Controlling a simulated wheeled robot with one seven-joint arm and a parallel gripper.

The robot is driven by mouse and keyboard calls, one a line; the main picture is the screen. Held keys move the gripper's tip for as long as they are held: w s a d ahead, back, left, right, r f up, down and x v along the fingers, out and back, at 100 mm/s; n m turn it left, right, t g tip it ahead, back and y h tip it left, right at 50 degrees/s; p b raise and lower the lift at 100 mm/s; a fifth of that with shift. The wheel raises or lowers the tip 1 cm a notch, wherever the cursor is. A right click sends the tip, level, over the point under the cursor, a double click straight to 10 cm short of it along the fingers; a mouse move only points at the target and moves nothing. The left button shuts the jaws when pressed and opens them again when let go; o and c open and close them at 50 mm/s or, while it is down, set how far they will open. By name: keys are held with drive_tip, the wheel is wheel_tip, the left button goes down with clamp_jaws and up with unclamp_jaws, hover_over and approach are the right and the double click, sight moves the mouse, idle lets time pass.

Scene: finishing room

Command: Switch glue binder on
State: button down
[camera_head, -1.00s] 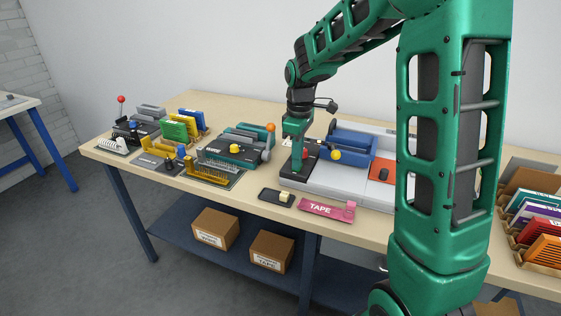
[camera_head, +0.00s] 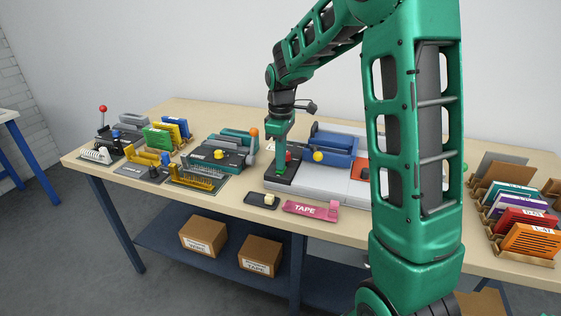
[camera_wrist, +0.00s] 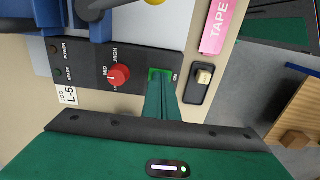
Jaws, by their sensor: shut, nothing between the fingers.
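The glue binder (camera_head: 330,190) is a grey machine with a blue clamp on the bench. Its black control panel (camera_wrist: 135,57) shows in the wrist view with a red knob (camera_wrist: 119,75) and POWER and READY lights that look dark. A green-edged switch (camera_wrist: 159,72) marked ON sits at the panel's end. My gripper (camera_wrist: 161,82) is shut and empty, its fingertips at this switch and partly covering it. I cannot tell whether they touch it or which way it is set. In the head view my gripper (camera_head: 281,174) points down onto the panel.
A small black box with a cream switch (camera_wrist: 204,77) lies beside the panel, near a pink TAPE piece (camera_head: 310,210). Other binding machines (camera_head: 215,155) stand left. File racks (camera_head: 520,220) stand right. Cardboard boxes (camera_head: 204,236) sit on the lower shelf.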

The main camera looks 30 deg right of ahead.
drive_tip(key=shift+w+d+r, duration=0.15)
drive_tip(key=shift+w+d, duration=0.05)
drive_tip(key=shift+w, duration=0.2)
wheel_tip(320, 180, up, 14)
drive_tip(key=shift+s+a+f, duration=0.15)
drive_tip(key=shift+s+f, duration=0.05)
drive_tip(key=shift+s, duration=0.1)
drive_tip(key=shift+w, duration=0.15)
drive_tip(key=shift+d+g+y, duration=0.3)
drive_tip(key=shift+g+y, duration=0.2)
idle(0.4)
drive_tip(key=f, duration=0.9)
drive_tip(key=s+a+f, duration=0.1)
drive_tip(key=f, duration=0.3)
drive_tip(key=shift+a+f, duration=0.1)
drive_tip(key=shift+f, duration=0.3)
